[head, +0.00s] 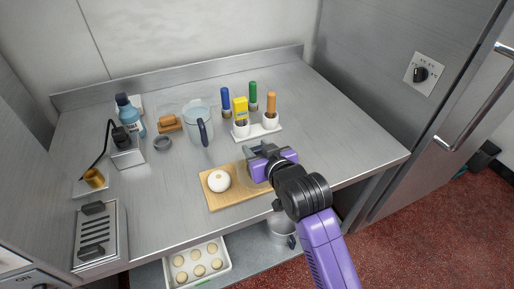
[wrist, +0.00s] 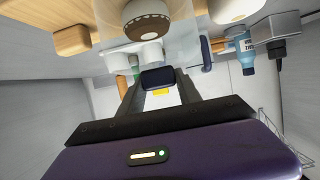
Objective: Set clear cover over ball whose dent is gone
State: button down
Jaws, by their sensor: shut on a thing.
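A pale dough ball (head: 219,181) sits on the left part of a wooden board (head: 232,200); a small mark shows on its top. My gripper (head: 257,151) is over the board's right part. In the wrist view my gripper (wrist: 160,88) is shut on the dark knob of the clear cover (wrist: 178,45). A second ball (wrist: 147,22) shows through the cover, with a brownish dotted area; in the head view my gripper mostly hides it. I cannot tell whether the cover touches the board. The other ball shows beside it in the wrist view (wrist: 230,8).
Behind the board stand a clear jug (head: 199,125) with a dark handle and a white holder (head: 262,131) with coloured bottles. A blue bottle (head: 130,115) and a metal slotted unit (head: 98,235) are at left. A tray of dough balls (head: 198,265) is below. Counter right of the board is clear.

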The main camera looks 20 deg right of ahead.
jog(key=shift+f, duration=0.2)
jog(key=c, duration=0.8)
grip_release()
jog(key=shift+r, duration=0.1)
jog(key=shift+c, duration=0.2)
jog(key=shift+r, duration=0.25)
jog(key=b+v, duration=0.1)
jog(key=v, duration=1.1)
jog(key=shift+f, duration=0.15)
